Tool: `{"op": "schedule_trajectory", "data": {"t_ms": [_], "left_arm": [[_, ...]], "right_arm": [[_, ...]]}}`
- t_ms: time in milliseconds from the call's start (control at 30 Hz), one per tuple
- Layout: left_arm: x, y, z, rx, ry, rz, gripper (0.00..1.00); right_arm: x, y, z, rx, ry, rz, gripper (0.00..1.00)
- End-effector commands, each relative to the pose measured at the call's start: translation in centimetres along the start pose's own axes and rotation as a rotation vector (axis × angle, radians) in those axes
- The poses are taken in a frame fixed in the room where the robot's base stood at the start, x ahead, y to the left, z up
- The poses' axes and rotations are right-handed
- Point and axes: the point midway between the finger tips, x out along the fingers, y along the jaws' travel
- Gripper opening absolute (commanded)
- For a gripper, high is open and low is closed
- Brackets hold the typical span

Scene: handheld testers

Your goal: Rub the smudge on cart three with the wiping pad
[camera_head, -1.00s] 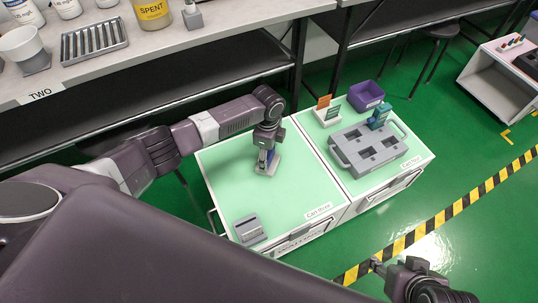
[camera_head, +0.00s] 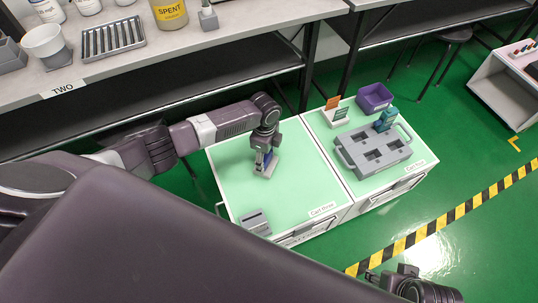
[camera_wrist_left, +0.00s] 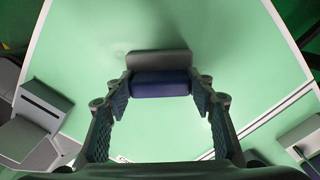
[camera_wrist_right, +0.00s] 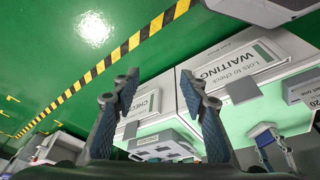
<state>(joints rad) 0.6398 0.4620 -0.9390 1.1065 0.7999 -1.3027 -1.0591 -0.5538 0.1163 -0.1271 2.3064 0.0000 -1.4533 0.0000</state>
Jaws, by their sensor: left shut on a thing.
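Cart three (camera_head: 235,185) has a pale green top with a white rim and a name label at its front right. My right gripper (camera_wrist_right: 158,84) is open and empty, off to the front right of the carts.
A grey slotted holder (camera_head: 255,222) stands at cart three's front left. The neighbouring cart (camera_head: 408,168) carries a grey tray (camera_head: 375,150), a purple bin (camera_head: 374,97) and a card stand. A workbench (camera_head: 180,55) runs behind. Most of cart three's top is clear.

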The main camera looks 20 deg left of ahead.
Motion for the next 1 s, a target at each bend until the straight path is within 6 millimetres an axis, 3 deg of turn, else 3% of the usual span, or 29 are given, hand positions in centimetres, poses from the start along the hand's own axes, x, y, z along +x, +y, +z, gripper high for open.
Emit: {"op": "schedule_trajectory", "data": {"t_ms": [700, 867, 1000], "left_arm": [[0.0, 1.8, 1.6, 0.0, -0.005, 0.007, 0.31], [0.1, 1.8, 1.7, 0.0, -0.004, 0.005, 0.31], [0.2, 1.4, 2.0, -0.002, -0.004, 0.004, 0.31]], "right_arm": [[6.0, -0.3, 1.4, -0.005, -0.033, -0.006, 0.4], [6.3, -0.4, 1.5, -0.005, -0.032, -0.006, 0.4], [5.5, -0.3, 1.1, -0.004, -0.025, -0.005, 0.4]]}}
